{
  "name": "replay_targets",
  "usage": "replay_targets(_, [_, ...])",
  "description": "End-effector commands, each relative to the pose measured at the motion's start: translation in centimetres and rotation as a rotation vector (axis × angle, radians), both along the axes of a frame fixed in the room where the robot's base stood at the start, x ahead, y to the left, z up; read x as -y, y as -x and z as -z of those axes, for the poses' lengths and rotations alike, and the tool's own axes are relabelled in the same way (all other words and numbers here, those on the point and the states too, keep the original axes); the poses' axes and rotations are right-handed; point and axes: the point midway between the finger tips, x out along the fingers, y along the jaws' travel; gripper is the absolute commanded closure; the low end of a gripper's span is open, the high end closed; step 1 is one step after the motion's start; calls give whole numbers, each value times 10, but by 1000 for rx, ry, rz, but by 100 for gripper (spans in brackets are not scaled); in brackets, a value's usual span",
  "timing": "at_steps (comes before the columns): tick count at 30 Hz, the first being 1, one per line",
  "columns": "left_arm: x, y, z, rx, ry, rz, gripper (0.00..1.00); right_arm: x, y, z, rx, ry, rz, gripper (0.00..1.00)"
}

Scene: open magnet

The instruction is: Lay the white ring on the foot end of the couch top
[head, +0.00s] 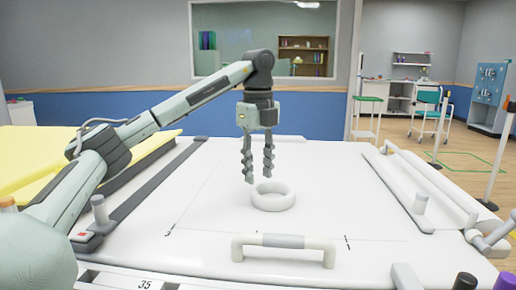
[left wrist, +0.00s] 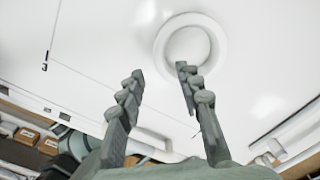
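The white ring (head: 273,204) lies flat on the white couch top (head: 340,180), a little beyond the marked line. My left gripper (head: 258,179) points down over the couch top by the ring's far left side. Its two dark fingers are apart with nothing between them. In the left wrist view, the ring (left wrist: 190,17) lies beyond the fingertips, and the right finger of my left gripper (left wrist: 158,70) overlaps its near rim. I cannot tell whether that finger touches the ring. My right gripper is not in view.
A white and grey handle (head: 283,241) stands at the near edge of the couch top. A dark rail (head: 150,180) runs along the left side, and a raised white rail (head: 430,180) along the right. A yellow pad (head: 35,155) is at far left. The couch top around the ring is clear.

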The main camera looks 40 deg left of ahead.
Motion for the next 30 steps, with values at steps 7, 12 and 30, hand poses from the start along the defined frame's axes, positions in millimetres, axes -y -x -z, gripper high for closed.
replay_targets(7, [-1,0,-39,4,-2,-2,65,1,5,4,-11,1,1,60])
replay_targets(12, [0,0,-55,0,-2,0,65,0,6,6,-15,1,1,60])
replay_targets(30, [8,-12,-57,46,54,16,65,-2,0,3,-2,-3,0,60])
